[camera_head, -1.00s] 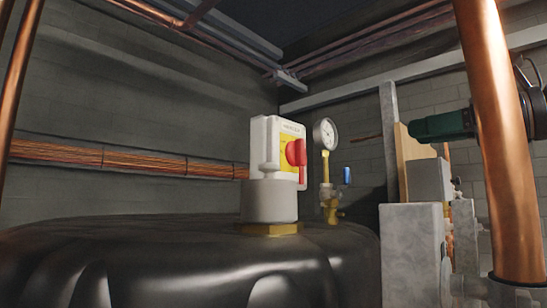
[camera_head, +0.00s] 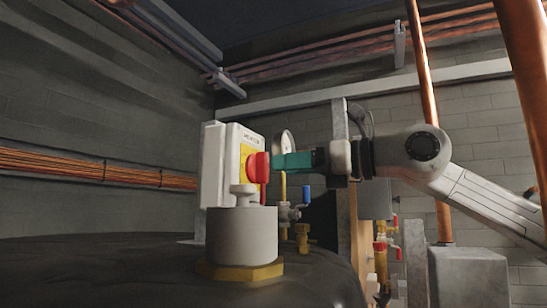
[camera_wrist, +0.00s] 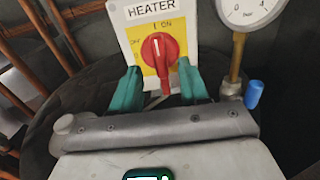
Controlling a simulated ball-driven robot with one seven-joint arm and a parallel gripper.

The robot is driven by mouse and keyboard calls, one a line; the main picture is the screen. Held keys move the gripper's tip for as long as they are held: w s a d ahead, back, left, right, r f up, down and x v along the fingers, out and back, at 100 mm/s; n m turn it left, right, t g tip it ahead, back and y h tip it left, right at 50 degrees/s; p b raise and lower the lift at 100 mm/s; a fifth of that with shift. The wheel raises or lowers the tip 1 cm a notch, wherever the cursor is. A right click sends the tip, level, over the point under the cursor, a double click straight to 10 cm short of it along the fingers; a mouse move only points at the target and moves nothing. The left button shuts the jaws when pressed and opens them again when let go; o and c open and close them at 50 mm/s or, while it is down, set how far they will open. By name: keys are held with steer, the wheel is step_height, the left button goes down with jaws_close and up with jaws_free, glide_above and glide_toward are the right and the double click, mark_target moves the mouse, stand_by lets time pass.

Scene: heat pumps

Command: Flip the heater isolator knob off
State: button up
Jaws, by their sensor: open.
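The heater isolator is a white box (camera_head: 215,165) with a yellow plate and a red rotary knob (camera_head: 258,168), standing behind a grey cylinder on the dark tank. In the wrist view the box is labelled HEATER (camera_wrist: 152,10), and the red knob (camera_wrist: 159,50) has its white mark pointing up, toward "I ON". My gripper (camera_head: 275,163) reaches in from the right, close in front of the knob. In the wrist view my gripper (camera_wrist: 160,86) has its two green fingers apart, below and either side of the knob. Whether they touch it I cannot tell.
A pressure gauge (camera_wrist: 243,12) on a brass stem stands right of the isolator, with a blue-handled valve (camera_wrist: 253,94) below. The black tank top (camera_head: 110,265) lies beneath. Copper pipes (camera_head: 80,165) run along the left wall, and a thick copper pipe (camera_head: 525,60) stands at right.

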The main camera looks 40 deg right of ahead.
mark_target(268, 166)
steer(key=shift+p+x, duration=0.5)
steer(key=shift+x, duration=1.3)
steer(key=shift+c, duration=0.3)
jaws_close()
